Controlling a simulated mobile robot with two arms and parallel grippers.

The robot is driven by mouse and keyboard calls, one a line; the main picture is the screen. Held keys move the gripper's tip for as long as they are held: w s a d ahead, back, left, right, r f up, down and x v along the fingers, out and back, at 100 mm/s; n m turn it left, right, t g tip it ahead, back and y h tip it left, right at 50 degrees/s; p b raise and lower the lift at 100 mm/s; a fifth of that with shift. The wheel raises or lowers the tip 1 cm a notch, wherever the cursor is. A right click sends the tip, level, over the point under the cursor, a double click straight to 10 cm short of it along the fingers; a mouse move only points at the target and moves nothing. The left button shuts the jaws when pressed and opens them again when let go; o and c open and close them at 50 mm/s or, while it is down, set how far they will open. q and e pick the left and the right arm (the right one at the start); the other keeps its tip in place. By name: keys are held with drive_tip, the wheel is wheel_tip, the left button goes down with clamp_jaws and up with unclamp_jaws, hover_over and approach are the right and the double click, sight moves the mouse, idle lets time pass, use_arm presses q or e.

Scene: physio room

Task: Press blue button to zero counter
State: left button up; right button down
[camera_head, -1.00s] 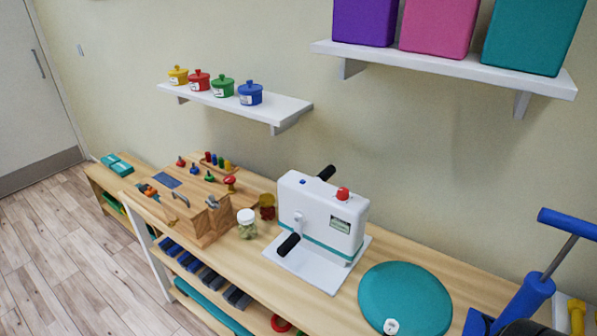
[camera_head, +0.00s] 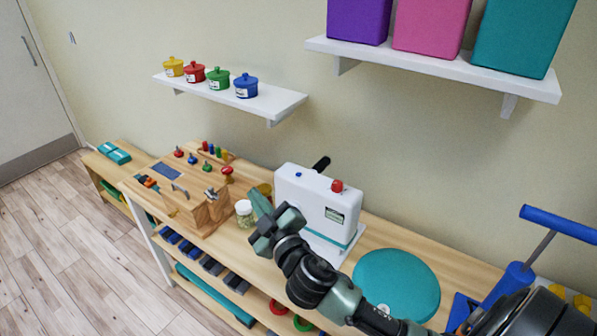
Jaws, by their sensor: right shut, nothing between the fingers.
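The white counter machine (camera_head: 317,207) stands on the wooden bench, with a small blue button (camera_head: 298,173) on its top at the left and a red knob (camera_head: 337,186) at the right. A black handle (camera_head: 321,163) sticks out behind it. My right gripper (camera_head: 262,212) is shut and empty, in front of the machine's lower left in the picture and below the blue button, apart from it. My right arm hides the front crank and part of the white base. My left gripper is not in view.
A glass jar (camera_head: 244,213) stands close left of my right gripper. A wooden activity box (camera_head: 197,212) is further left. A teal disc (camera_head: 397,284) lies right of the machine. A wall shelf (camera_head: 265,102) with coloured pots is above.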

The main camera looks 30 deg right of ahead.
drive_tip(key=w+a+r+n+g+y, duration=0.25)
drive_tip(key=a+r+n+y, duration=0.25)
drive_tip(key=n+y, duration=0.3)
drive_tip(key=w+a+r+n+g+y, duration=0.1)
drive_tip(key=w+a+r+n+y, duration=0.4)
drive_tip(key=n, duration=0.5)
drive_tip(key=w+d+f+n+g+h, duration=0.2)
drive_tip(key=d+f+h, duration=0.15)
drive_tip(key=d, duration=0.25)
drive_tip(key=w+d+f+n+g+h, duration=0.2)
drive_tip(key=d+f, duration=0.2)
drive_tip(key=d, duration=0.2)
drive_tip(key=d+r+m+g+h, duration=0.1)
drive_tip(key=d+h, duration=0.5)
drive_tip(key=d, duration=1.1)
drive_tip(key=shift+w+d+m+g+h, duration=0.15)
drive_tip(key=shift+d+m+g+h, duration=0.15)
drive_tip(key=shift+m, duration=0.4)
drive_tip(key=shift+a, duration=0.1)
